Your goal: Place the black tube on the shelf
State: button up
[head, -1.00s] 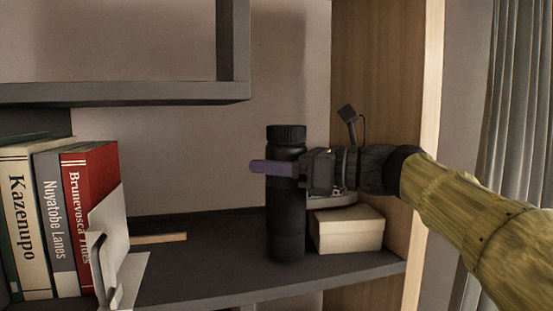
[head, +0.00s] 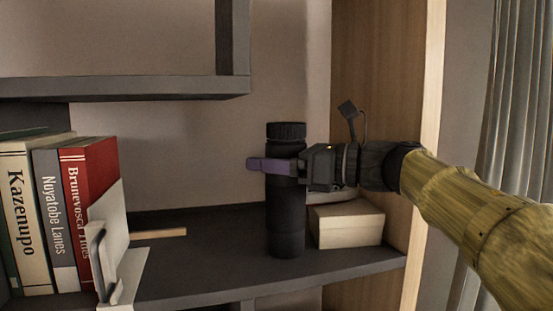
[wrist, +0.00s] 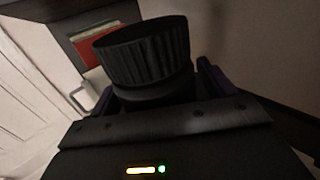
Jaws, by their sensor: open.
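The black tube (head: 286,225) stands upright on the dark grey shelf (head: 215,262), near its front edge, with its ribbed cap (head: 286,131) on top. My gripper (head: 268,166) reaches in from the right at the upper part of the tube, with a purple finger across its near side. In the wrist view the tube's cap (wrist: 143,52) fills the middle, between the two purple fingers (wrist: 155,88). The jaws are open around the tube. Whether a finger touches it I cannot tell.
A cream box (head: 347,226) sits just right of the tube, below my gripper. Several books (head: 92,200) and a white bookend (head: 108,245) stand at left. An upper shelf (head: 125,89) is above. A wooden side panel (head: 378,100) is at right.

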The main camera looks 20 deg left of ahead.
jog(key=d+b, duration=0.3)
jog(key=d, duration=0.4)
jog(key=shift+s+d+b, duration=0.2)
jog(key=shift+s+b, duration=0.1)
jog(key=shift+s, duration=0.15)
jog(key=shift+r, duration=0.1)
